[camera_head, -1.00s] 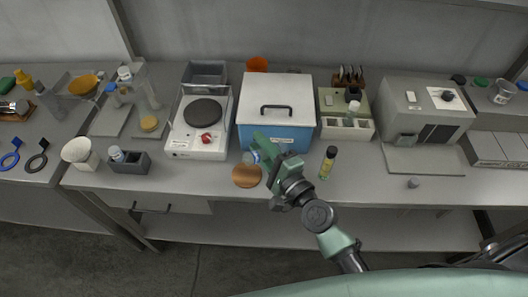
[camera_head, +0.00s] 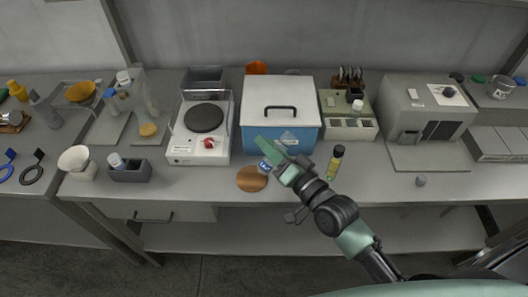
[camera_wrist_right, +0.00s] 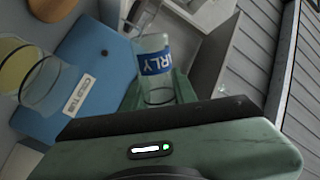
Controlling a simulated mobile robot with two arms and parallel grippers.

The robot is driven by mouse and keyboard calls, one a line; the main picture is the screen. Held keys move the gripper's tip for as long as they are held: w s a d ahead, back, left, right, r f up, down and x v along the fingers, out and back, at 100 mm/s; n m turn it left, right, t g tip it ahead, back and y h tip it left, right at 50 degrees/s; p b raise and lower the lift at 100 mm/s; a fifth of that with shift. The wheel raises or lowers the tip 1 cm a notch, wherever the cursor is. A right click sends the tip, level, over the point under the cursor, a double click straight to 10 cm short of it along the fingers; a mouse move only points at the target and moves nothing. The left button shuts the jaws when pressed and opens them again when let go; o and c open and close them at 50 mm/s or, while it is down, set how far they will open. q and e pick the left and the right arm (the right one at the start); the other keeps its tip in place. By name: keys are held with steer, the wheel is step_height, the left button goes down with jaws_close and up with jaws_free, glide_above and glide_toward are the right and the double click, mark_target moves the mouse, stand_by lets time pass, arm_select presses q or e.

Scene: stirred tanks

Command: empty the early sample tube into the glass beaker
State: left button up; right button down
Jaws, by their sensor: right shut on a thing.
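The early sample tube (camera_wrist_right: 154,62) is a clear tube with a blue band reading "ARLY", seen in the right wrist view. My right gripper (camera_wrist_right: 157,92) is shut on it. In the head view the right gripper (camera_head: 272,153) is in front of the blue box, with the tube's blue-and-white band (camera_head: 263,167) by its fingers, above the brown disc. The tube's contents are not clear. A clear glass vessel (camera_wrist_right: 42,82) with yellowish contents is at the left edge of the wrist view; I cannot tell whether it is the glass beaker. My left gripper is not in view.
The brown disc (camera_head: 252,179) lies near the bench's front edge. The blue box with a white lid (camera_head: 276,97) stands behind. A yellow bottle with a black cap (camera_head: 334,163) stands right of the gripper, and a hot plate (camera_head: 184,149) stands left.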

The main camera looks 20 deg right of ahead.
arm_select(q)
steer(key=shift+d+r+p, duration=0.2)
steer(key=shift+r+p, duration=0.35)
steer(key=shift+p, duration=0.4)
arm_select(e)
steer(key=shift+w+d+r+n, duration=0.25)
steer(key=shift+d+r+n, duration=0.25)
steer(key=shift+n, duration=1.15)
steer(key=shift+w+d+r+n, duration=0.25)
steer(key=shift+d+r+n, duration=0.3)
steer(key=shift+n, duration=1.05)
steer(key=shift+w+d+r+n, duration=0.25)
steer(key=shift+d+r+n, duration=0.25)
steer(key=shift+n, duration=1.15)
